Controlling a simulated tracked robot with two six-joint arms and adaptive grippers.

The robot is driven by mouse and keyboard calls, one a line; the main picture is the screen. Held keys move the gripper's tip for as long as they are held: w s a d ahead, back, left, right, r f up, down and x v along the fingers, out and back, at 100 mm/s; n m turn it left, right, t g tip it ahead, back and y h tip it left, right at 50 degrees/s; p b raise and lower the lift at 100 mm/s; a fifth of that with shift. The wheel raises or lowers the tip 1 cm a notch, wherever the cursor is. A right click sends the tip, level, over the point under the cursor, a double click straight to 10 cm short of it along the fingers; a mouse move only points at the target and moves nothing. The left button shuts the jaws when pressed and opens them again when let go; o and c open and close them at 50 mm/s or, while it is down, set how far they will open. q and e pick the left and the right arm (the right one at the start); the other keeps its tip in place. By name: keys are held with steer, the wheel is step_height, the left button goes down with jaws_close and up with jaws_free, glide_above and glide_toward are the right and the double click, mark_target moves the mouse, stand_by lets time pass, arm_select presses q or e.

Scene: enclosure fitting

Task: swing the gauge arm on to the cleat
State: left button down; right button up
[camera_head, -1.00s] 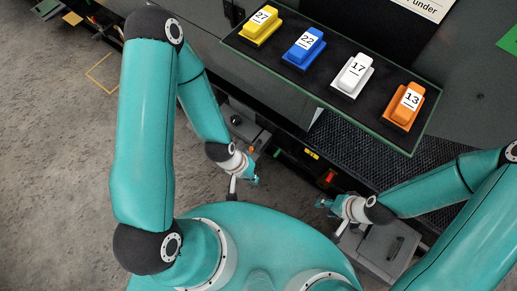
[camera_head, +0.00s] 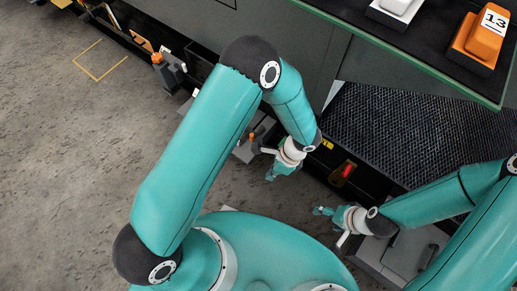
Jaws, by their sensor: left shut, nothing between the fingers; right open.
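I cannot make out a gauge arm or a cleat for certain in the head view. My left gripper (camera_head: 271,176) hangs near the middle of the picture, in front of the dark bench edge. It is shut and empty. My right gripper (camera_head: 318,211) is lower and a little to the right, beside a grey box, and is open. Its fingers are small and seen from above. Neither gripper is seen touching anything.
A board (camera_head: 413,48) at top right carries an orange block marked 13 (camera_head: 484,40) and a white block (camera_head: 399,7). A black mesh surface (camera_head: 420,130) lies below. A red part (camera_head: 347,171) sits at the bench front. A grey box (camera_head: 410,252) stands lower right.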

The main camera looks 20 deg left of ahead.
arm_select(q)
steer(key=w+f+m+t+y+b, duration=0.1)
steer(key=w+m+t+y+b, duration=0.4)
steer(key=w, duration=0.5)
steer(key=shift+w+d+f+b, duration=0.35)
steer(key=shift+d+b, duration=0.1)
steer(key=shift+b, duration=0.55)
arm_select(e)
step_height(320, 180, down, 9)
steer(key=shift+f, duration=0.2)
steer(key=shift+f, duration=0.1)
